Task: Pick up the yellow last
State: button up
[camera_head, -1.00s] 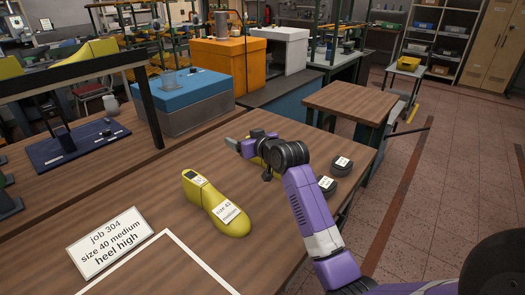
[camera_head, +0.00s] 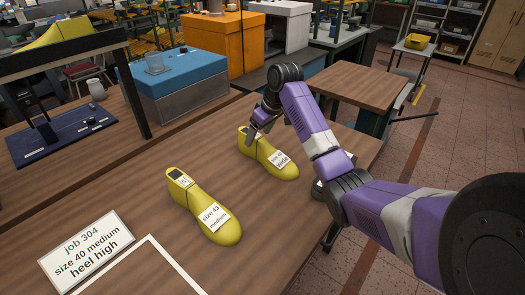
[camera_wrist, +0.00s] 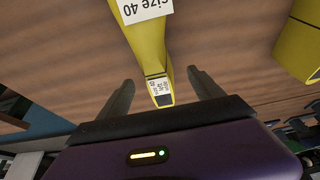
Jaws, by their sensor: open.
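Two yellow lasts are on the wooden bench. The far last (camera_head: 270,158) lies beside my gripper (camera_head: 258,128), its toe pointing right and toward the camera. In the wrist view this last (camera_wrist: 150,45) has a label reading "size 40", and its heel end reaches between the spread fingers of my gripper (camera_wrist: 160,82). The fingers are open, one on each side, with gaps showing. The near last (camera_head: 205,207) stands closer to the camera, labelled about "size 43 medium". A yellow last (camera_wrist: 300,45) also shows at the right edge of the wrist view.
A white card (camera_head: 88,250) reads "job 304 size 40 medium heel high". A white outline (camera_head: 150,262) marks the bench front. A blue box (camera_head: 178,85) and a dark frame (camera_head: 125,80) stand behind. A dark round object (camera_head: 318,186) is partly hidden by my arm.

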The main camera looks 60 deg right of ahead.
aim_at(257, 143)
jog(key=shift+s+p+x, duration=0.15)
jog(key=shift+p+x, duration=0.1)
jog(key=shift+x, duration=1.25)
jog(key=shift+s+p+x, duration=0.15)
jog(key=shift+p+x, duration=0.1)
jog(key=shift+x, duration=1.2)
jog(key=shift+d+f, duration=0.1)
jog(key=shift+d, duration=0.1)
grip_shut()
